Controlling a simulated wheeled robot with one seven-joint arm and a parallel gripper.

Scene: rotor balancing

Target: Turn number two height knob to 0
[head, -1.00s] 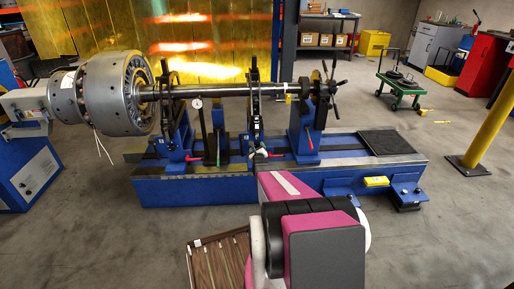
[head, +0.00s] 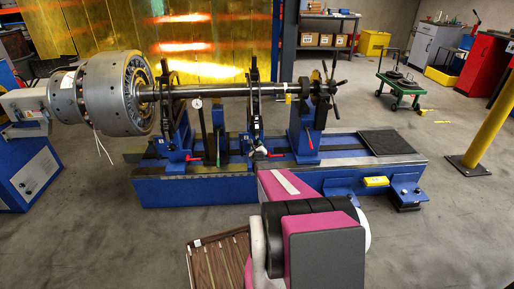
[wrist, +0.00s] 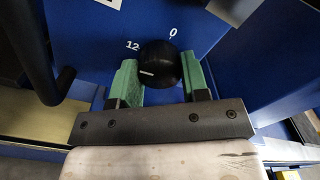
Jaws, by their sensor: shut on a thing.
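The height knob (wrist: 160,66) is a round black knob on a blue panel in the wrist view. A white pointer line on it points left and slightly down, toward the side of the "12" mark (wrist: 132,46). The "0" mark (wrist: 173,33) is above the knob, slightly right. My gripper (wrist: 162,75) has green fingers on the knob's left and right sides and is shut on it. In the head view my pink and black arm reaches to the blue machine (head: 215,188), and the knob is hidden there.
A black curved bar (wrist: 40,60) stands close on the left in the wrist view. In the head view a long shaft (head: 215,90) with a large metal rotor (head: 95,95) lies on the machine's supports. A brown slatted pallet (head: 222,262) is on the floor beside my arm.

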